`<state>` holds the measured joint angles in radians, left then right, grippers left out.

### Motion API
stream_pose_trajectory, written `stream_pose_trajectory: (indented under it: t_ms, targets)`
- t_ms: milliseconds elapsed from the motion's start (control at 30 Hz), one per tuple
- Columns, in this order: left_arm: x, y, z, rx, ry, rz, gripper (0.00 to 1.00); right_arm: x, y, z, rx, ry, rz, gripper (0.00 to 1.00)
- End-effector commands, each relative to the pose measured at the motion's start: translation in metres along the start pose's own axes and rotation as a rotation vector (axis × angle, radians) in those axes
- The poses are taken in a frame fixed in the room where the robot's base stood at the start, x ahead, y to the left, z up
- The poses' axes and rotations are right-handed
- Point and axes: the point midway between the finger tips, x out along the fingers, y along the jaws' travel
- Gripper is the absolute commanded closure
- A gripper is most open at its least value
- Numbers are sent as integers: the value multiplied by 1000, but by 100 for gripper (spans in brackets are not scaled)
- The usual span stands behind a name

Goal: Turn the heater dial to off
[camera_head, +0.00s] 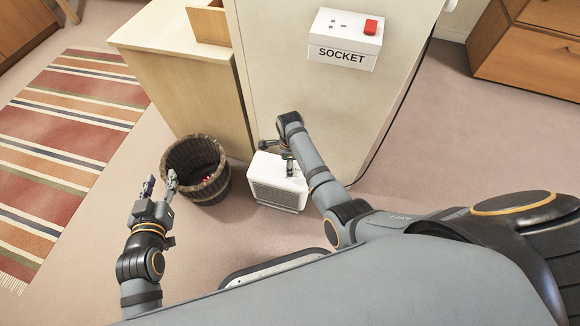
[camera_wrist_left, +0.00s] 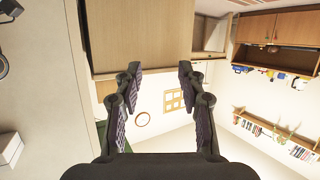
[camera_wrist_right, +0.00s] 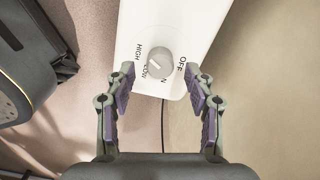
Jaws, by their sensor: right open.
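The white heater (camera_head: 278,182) stands on the floor, with a front grille. A light mark on the dial points down-left, towards LOW. My right gripper (camera_wrist_right: 160,75) is open over the heater's top, its fingertips on either side of the dial and apart from it. In the head view it is small and partly hidden. My left gripper (camera_head: 160,184) is open and empty, left of the heater.
A dark wooden bin (camera_head: 183,182) stands just left of the heater, near my left gripper. A wooden cabinet (camera_head: 190,100) and a pale panel with a socket box (camera_head: 345,42) stand behind. A striped rug (camera_head: 65,130) lies left. The floor in front is partly clear.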

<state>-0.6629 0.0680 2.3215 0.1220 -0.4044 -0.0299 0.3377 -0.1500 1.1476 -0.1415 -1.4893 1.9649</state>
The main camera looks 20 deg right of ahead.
Motion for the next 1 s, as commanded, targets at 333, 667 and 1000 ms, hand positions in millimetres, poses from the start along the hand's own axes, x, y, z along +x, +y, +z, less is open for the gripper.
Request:
stream_pose_trajectory:
  t_ms: [333, 667, 1000]
  targets:
    - [-2, -1, -76, 25, 298, -7, 60, 15, 0, 0, 0, 0, -1, 46]
    - [-6, -1, -96, 31, 376, -8, 60, 18, 0, 0, 0, 0, 0, 46]
    - [-6, -1, -96, 31, 373, -8, 60, 18, 0, 0, 0, 0, 0, 73]
